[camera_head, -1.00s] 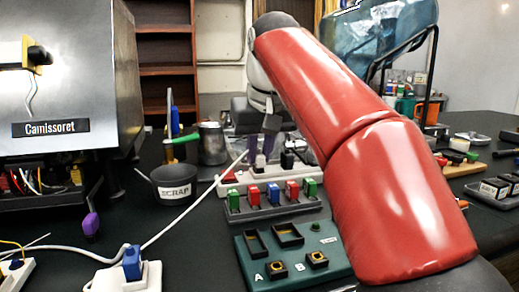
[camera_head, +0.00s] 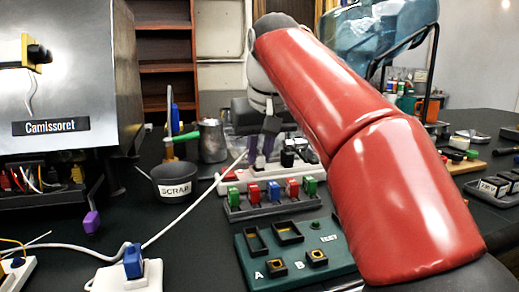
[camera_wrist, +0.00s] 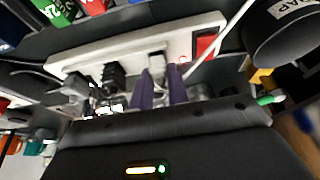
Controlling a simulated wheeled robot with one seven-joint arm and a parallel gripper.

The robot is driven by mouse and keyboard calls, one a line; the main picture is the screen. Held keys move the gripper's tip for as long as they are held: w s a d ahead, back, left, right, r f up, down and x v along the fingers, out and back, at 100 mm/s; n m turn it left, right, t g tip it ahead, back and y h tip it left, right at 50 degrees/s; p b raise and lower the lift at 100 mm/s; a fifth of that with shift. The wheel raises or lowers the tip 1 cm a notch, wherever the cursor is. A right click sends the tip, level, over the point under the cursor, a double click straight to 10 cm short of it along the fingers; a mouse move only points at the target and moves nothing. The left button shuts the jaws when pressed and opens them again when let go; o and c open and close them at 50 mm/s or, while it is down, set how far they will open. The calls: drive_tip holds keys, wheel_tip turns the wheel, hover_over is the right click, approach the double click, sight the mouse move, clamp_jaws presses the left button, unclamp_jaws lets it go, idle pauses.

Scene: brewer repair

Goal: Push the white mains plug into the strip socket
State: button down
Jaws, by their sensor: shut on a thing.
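The white power strip (camera_head: 314,180) lies on the dark bench, with a red switch (camera_wrist: 205,44) at one end. The white mains plug (camera_wrist: 157,61) is over the strip, beside that switch, in the wrist view. My gripper (camera_wrist: 163,88) has purple fingers shut on the plug. In the head view my gripper (camera_head: 261,149) is above the strip's left part, partly behind my arm. A white cable (camera_head: 190,209) runs from there to the lower left. The plug's pins are hidden, so I cannot tell how deep it sits. Black plugs (camera_wrist: 114,75) stand in neighbouring sockets.
A rack of coloured blocks (camera_head: 268,207) and a green board (camera_head: 262,262) lie in front of the strip. A black scrap pot (camera_head: 175,188) stands left, near a metal jug (camera_head: 212,141). The steel brewer (camera_head: 70,90) fills the far left.

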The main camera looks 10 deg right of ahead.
drive_tip(key=c, duration=1.3)
unclamp_jaws()
drive_tip(key=shift+r, duration=0.1)
drive_tip(key=v, duration=0.7)
drive_tip(key=shift+s+r, duration=0.15)
drive_tip(key=shift+r, duration=0.1)
